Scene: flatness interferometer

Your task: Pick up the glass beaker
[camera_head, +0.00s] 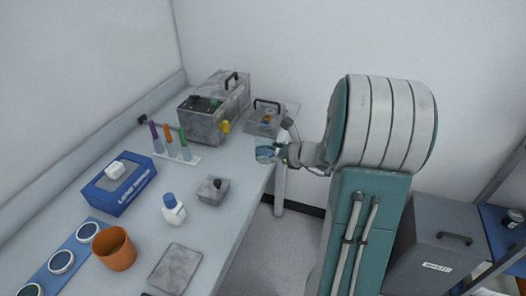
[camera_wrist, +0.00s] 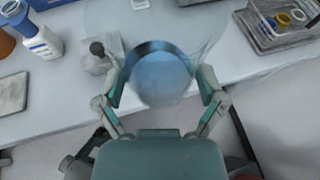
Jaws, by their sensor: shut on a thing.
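The glass beaker (camera_wrist: 162,78) is a clear bluish round vessel between my fingers in the wrist view. My gripper (camera_wrist: 160,92) is shut on it, with one teal finger on each side. In the head view my gripper (camera_head: 281,152) is at the bench's right edge, and the beaker (camera_head: 265,154) shows as a small blue glassy shape at its fingertips. I cannot tell whether the beaker's base touches the bench.
The bench (camera_head: 228,222) holds a grey instrument (camera_head: 213,107), a basket (camera_head: 266,118), a grey block with a knob (camera_head: 213,190), a white bottle (camera_head: 173,209), a tube rack (camera_head: 178,158), a blue wipes box (camera_head: 120,184) and an orange pot (camera_head: 115,249). A grey waste bin (camera_head: 435,250) stands right.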

